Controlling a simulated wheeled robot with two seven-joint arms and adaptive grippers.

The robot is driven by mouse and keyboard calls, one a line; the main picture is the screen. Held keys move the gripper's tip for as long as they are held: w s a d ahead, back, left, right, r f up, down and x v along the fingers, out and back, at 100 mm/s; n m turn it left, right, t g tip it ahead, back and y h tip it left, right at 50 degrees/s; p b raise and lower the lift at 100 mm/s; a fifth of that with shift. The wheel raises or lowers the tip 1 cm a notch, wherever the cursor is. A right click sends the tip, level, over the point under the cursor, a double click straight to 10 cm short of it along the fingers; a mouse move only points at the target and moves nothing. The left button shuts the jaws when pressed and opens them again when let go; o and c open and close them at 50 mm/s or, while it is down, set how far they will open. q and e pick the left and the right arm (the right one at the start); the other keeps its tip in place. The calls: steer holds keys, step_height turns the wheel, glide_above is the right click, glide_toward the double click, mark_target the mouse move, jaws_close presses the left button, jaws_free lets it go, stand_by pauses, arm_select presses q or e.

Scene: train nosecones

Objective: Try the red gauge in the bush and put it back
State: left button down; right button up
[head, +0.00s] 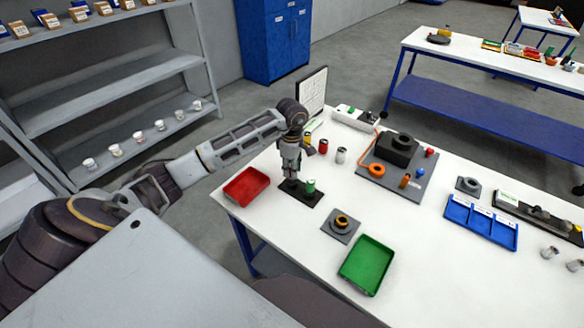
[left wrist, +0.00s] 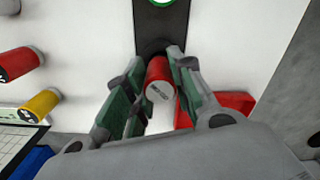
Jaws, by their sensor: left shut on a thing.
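My left gripper (head: 291,180) is shut on the red gauge (left wrist: 159,82), a red cylinder with a pale marked end. In the left wrist view the gauge sits between the green-padded fingers (left wrist: 155,98). The gripper is at the left end of the black gauge stand (head: 309,199), over a dark round spot on it; I cannot tell whether the gauge is seated there. A green gauge (head: 310,185) stands on the stand's other end. The bush (head: 341,222), dark with a yellow ring, sits on a grey plate nearer me. My right gripper is not in view.
A red tray (head: 246,187) lies left of the stand, and a green tray (head: 367,265) lies at the front. A blue divided tray (head: 481,222) is at right. The table's middle is clear.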

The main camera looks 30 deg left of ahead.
arm_select(q)
steer(key=shift+f+b, duration=0.6)
steer(key=shift+f, duration=0.3)
steer(key=shift+f, duration=0.1)
steer(key=c, duration=1.1)
jaws_free()
steer(key=shift+c, duration=0.2)
steer(key=shift+r, duration=6.05)
steer(key=shift+f, duration=0.1)
